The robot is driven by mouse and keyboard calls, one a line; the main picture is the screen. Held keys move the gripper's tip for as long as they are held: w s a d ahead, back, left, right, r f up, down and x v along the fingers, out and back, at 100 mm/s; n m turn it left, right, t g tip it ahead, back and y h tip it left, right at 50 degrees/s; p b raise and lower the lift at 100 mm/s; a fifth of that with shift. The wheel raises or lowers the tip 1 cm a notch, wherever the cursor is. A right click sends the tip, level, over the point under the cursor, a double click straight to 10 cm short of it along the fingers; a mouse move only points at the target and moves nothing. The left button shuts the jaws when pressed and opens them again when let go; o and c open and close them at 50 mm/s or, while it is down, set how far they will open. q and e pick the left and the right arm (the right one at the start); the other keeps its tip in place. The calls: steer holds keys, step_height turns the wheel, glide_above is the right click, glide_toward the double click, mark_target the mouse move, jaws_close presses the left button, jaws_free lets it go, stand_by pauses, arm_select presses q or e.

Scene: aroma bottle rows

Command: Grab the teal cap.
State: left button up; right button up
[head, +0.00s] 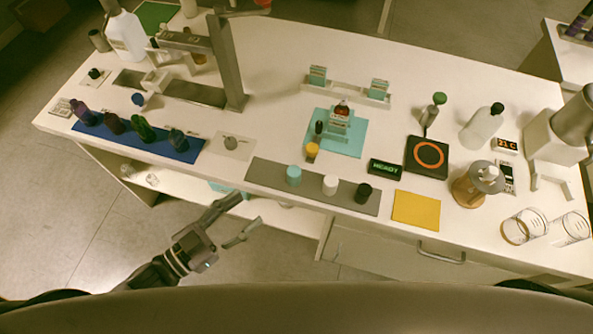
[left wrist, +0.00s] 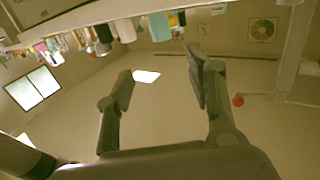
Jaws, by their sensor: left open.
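The teal cap (head: 294,175) stands on the grey mat (head: 262,172) near the front edge of the table, at the left of a row of caps. A white cap (head: 330,184) and a black cap (head: 363,193) stand to its right on the same mat. My left gripper (head: 248,215) is open and empty, in front of the table edge, to the left of the teal cap and apart from it. In the left wrist view my two fingers (left wrist: 162,85) are spread with nothing between them. My right gripper is not in view.
A blue mat (head: 187,153) with several dark bottles lies at the left. A metal post (head: 225,62) rises behind. A teal mat (head: 347,148) with small bottles, a READY sign (head: 385,168) and a yellow mat (head: 416,210) are nearby. A drawer handle (head: 441,256) juts from the table front.

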mark_target(288, 177)
arm_select(q)
steer(key=p+x, duration=0.1)
steer(key=x, duration=0.7)
steer(key=shift+w+d, duration=0.2)
steer(key=shift+w, duration=0.1)
steer(key=shift+w+d, duration=0.3)
steer(key=shift+d, duration=0.1)
steer(key=p+x, duration=0.1)
steer(key=x, duration=0.4)
steer(key=shift+w+f, duration=0.1)
steer(key=shift+f, duration=0.05)
steer(key=shift+a, duration=0.1)
steer(key=c, duration=0.8)
